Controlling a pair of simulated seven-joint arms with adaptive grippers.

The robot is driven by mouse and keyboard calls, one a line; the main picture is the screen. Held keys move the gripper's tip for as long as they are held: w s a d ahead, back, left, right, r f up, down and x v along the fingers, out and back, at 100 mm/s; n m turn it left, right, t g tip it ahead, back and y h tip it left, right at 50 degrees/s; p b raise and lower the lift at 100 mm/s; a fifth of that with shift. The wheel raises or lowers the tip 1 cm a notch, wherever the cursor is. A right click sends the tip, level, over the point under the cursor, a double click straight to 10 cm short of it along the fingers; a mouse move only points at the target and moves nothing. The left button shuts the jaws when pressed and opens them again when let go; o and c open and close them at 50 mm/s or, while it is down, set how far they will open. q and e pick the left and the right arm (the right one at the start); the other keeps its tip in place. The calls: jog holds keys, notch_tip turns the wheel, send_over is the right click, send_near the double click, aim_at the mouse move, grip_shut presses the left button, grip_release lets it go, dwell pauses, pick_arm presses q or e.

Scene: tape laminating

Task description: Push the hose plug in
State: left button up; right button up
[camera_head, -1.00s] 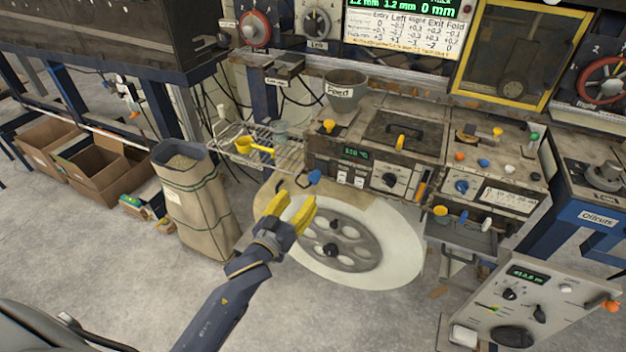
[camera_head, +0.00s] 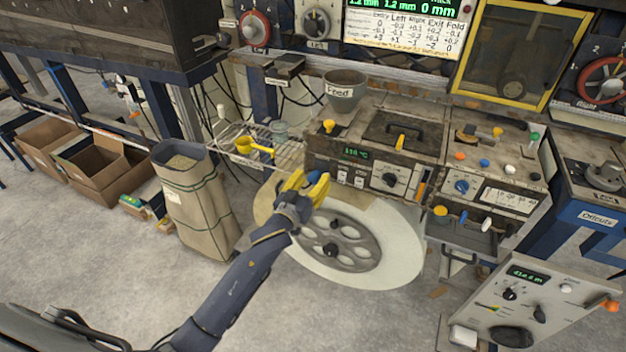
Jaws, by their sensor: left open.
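A small blue piece, which looks like the hose plug (camera_head: 313,177), sits at the lower left front of the grey machine (camera_head: 375,160). My left gripper (camera_head: 306,184) has yellow fingers, spread open, pointing up at the machine front. The blue piece shows between and just behind the fingertips, partly hidden by them. I cannot tell whether the fingers touch it or how far in it sits. My right gripper is not in view.
A wire rack (camera_head: 285,155) with a yellow scoop (camera_head: 255,146) is left of the plug. A grain sack (camera_head: 195,205) stands further left. A control panel (camera_head: 525,300) is at lower right.

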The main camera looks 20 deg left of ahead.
pick_arm(q)
jog(key=shift+c, duration=0.2)
grip_shut()
dwell(0.3)
jog(key=shift+w+d+f, duration=0.1)
jog(key=shift+w, duration=1.05)
jog(key=shift+o, duration=0.2)
grip_release()
jog(key=shift+d, duration=0.1)
